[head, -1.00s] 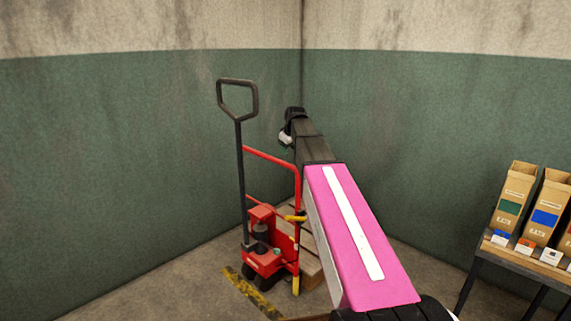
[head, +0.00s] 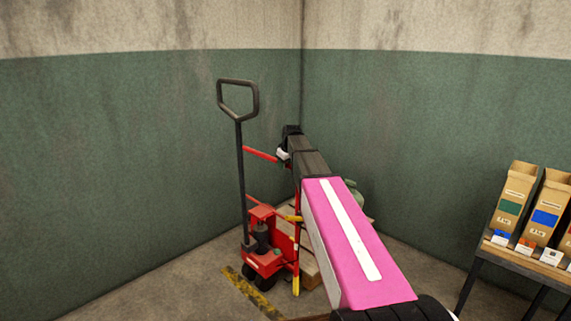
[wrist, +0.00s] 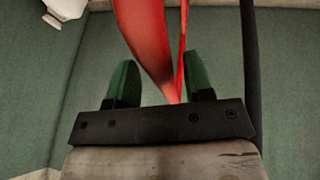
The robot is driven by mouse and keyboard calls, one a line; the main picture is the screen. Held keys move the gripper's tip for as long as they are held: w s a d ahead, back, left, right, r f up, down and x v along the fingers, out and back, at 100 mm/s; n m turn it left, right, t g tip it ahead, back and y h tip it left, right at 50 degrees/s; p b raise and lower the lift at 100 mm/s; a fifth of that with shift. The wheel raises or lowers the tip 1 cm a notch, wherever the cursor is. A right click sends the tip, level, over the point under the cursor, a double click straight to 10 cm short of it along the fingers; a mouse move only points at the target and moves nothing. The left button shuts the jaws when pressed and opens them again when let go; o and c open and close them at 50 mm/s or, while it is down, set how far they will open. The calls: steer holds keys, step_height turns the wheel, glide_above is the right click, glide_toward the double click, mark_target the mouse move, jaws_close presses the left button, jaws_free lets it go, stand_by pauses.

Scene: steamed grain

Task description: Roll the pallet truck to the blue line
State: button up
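The red pallet truck (head: 265,258) stands near the room's corner in the head view, its black loop handle (head: 238,115) upright at left. Its red rail (head: 260,153) runs behind my arm. In the wrist view my gripper (wrist: 160,82) has its two green fingers apart. A red bar of the truck (wrist: 150,42) appears between them, with gaps on both sides; I cannot tell how deep it sits. In the head view my wrist is at the rail, and the fingers are hidden. No blue line is visible.
A yellow-black floor stripe (head: 252,293) lies in front of the truck. A wooden load (head: 311,268) is behind it, partly hidden, with something green (head: 354,188) beyond my arm. A table (head: 528,254) with grain boxes (head: 546,207) stands at right. Walls close off the corner.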

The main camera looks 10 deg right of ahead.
jaws_close()
steer(key=s+a, duration=0.8)
steer(key=a, duration=0.4)
steer(key=s+a, duration=0.9)
steer(key=a, duration=0.3)
steer(key=shift+s, duration=0.3)
steer(key=shift+d, duration=0.1)
steer(key=shift+o, duration=1.2)
jaws_free()
steer(key=shift+r, duration=0.1)
steer(key=a+v, duration=0.1)
steer(key=v, duration=0.9)
steer(key=shift+d+r, duration=0.3)
steer(key=shift+d, duration=0.15)
